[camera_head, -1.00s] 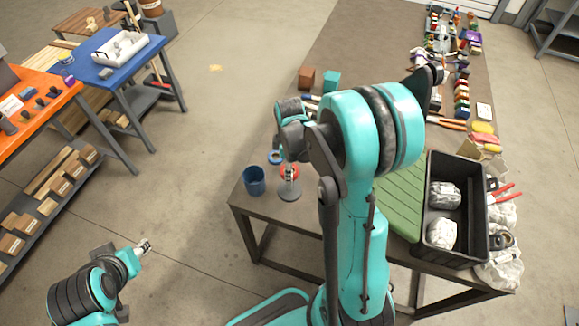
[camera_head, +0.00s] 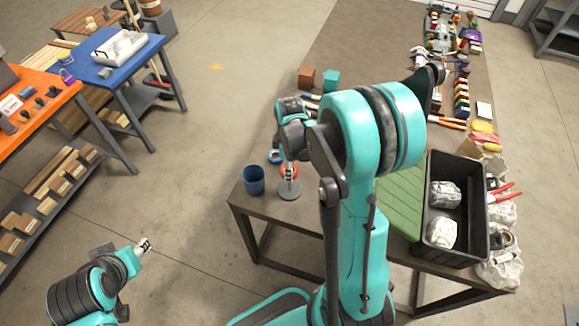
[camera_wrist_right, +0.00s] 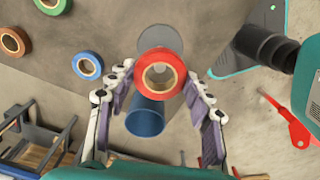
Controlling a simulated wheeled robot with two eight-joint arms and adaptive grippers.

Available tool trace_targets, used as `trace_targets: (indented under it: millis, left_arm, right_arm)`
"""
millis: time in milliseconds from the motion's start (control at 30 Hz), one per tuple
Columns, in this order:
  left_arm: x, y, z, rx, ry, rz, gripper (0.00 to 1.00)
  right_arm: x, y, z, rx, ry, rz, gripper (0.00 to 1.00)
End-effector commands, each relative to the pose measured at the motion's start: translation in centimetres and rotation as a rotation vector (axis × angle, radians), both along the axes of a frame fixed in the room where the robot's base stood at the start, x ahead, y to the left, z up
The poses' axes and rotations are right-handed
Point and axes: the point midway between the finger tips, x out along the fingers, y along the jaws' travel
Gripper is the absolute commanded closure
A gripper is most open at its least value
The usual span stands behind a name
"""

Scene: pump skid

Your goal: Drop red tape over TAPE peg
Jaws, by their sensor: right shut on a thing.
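The red tape (camera_wrist_right: 142,62) is a ring held flat between the fingertips of my right gripper (camera_wrist_right: 160,76), which is shut on it. The tape also shows as a red rim in the head view (camera_head: 283,170). The TAPE peg's round grey base (camera_head: 289,190) stands near the table corner, just below the tape in that view. The grey base also shows past the tape in the right wrist view (camera_wrist_right: 160,36). I cannot tell whether the tape is around the peg or above it. My left gripper (camera_head: 145,245) is over the floor, apart from the table; its finger opening is unclear.
A blue cup (camera_head: 254,181) stands left of the peg base. A blue tape roll (camera_wrist_right: 88,65) and an orange roll (camera_wrist_right: 14,42) lie on the table (camera_head: 335,60). A black crate (camera_head: 467,256) and a green panel (camera_head: 398,208) are to the right.

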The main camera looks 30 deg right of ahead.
Motion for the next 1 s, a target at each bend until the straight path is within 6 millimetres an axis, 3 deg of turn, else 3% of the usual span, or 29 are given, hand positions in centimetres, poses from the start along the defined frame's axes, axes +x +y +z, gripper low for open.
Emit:
trace_targets:
  millis: [1000]
  left_arm:
    - [0.0, 0.0, -1.0, 0.000, 0.000, 0.000, 0.60]
  right_arm:
    - [0.0, 0.0, -0.8, 0.000, 0.000, 0.000, 0.72]
